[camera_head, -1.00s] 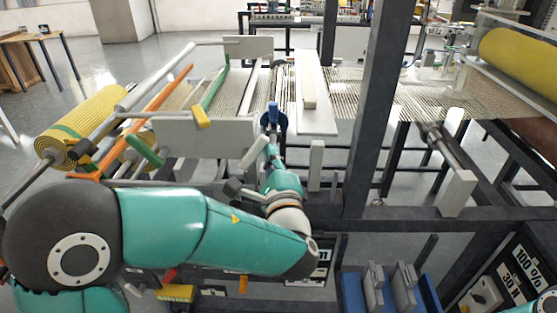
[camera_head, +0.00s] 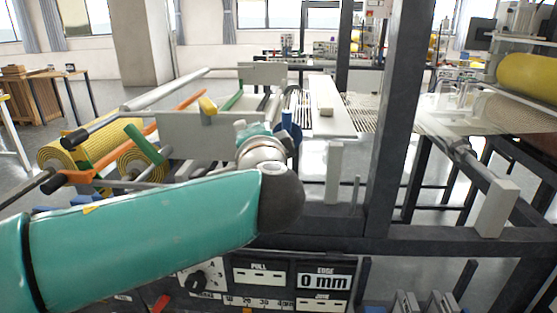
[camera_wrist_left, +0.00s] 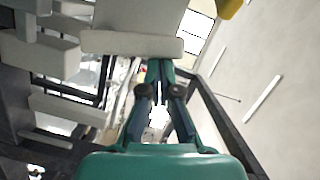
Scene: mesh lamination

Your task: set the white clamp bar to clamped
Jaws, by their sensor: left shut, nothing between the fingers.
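A long pale bar (camera_head: 325,104) lies on a white plate (camera_head: 341,123) across the mesh in the head view; it looks like the white clamp bar. My left arm reaches in from the left, and its wrist is left of and nearer than the bar. The left gripper's fingers are largely hidden behind the wrist there. In the left wrist view the left gripper (camera_wrist_left: 160,67) is shut and empty, its tips close to a white block (camera_wrist_left: 130,43). I cannot tell whether they touch, or whether this block is the clamp bar. My right gripper is out of view.
A grey side plate (camera_head: 200,135) and yellow mesh rolls (camera_head: 135,160) are at left. A dark post (camera_head: 398,120) rises right of the bar. A panel reading 0 mm (camera_head: 324,282) is below.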

